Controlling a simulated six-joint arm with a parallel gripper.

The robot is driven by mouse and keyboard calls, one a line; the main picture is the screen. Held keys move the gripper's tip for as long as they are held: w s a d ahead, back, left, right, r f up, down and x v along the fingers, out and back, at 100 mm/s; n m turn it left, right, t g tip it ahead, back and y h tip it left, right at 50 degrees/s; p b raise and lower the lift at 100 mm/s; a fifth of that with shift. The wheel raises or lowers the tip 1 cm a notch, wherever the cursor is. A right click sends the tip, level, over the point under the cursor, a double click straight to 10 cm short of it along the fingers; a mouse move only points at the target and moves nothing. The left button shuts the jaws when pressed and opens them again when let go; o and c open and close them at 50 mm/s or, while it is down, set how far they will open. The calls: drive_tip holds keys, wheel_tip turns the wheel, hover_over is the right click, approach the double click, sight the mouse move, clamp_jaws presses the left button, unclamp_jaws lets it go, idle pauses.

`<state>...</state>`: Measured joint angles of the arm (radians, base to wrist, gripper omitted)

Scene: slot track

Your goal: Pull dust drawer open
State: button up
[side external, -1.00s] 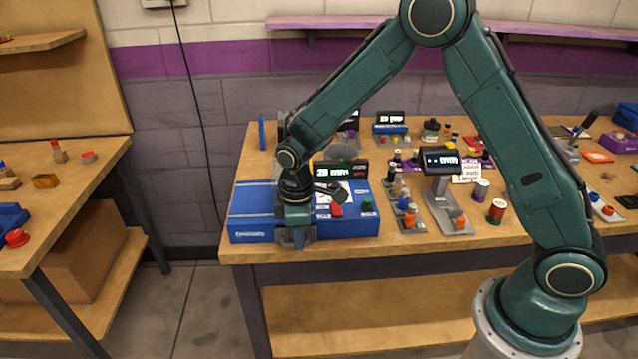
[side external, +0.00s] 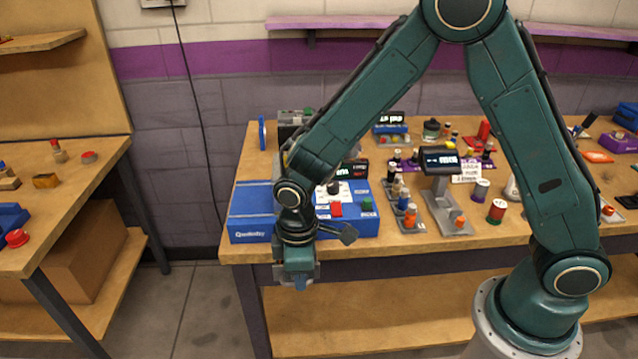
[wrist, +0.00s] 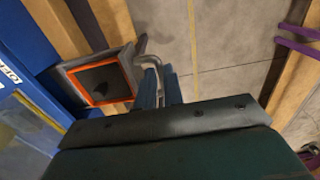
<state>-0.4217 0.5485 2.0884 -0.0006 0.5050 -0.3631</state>
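The dust drawer (wrist: 98,82) is a small grey tray with an orange rim and dark inside. In the wrist view it stands out from the front of the blue machine (wrist: 25,45), above the table edge. Its bent grey handle (wrist: 149,61) runs down between the two blue fingers of my gripper (wrist: 159,90), which look closed around it. In the side view my gripper (side external: 298,280) points down in front of the blue machine (side external: 345,225), past the table's front edge.
The wooden table (side external: 480,239) holds spools, bottles and a grey stand (side external: 440,190) to the right of the machine. Red (side external: 336,209) and green (side external: 366,205) knobs sit on the machine. Another table (side external: 100,160) stands at left, with open floor between.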

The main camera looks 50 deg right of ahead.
drive_tip(key=shift+o, duration=0.6)
drive_tip(key=shift+w, duration=0.1)
drive_tip(key=shift+r, duration=0.1)
wheel_tip(320, 180, up, 14)
idle(0.3)
drive_tip(key=s+d+r+m+t, duration=0.3)
drive_tip(key=s+d+r+m, duration=0.1)
drive_tip(key=s+d+r, duration=0.4)
drive_tip(key=s+d+r+m+t, duration=0.2)
drive_tip(key=s+d+m, duration=0.3)
drive_tip(key=s+d, duration=0.3)
drive_tip(key=shift+s+r+t, duration=0.25)
drive_tip(key=shift+s+t, duration=0.05)
drive_tip(key=shift+s, duration=0.8)
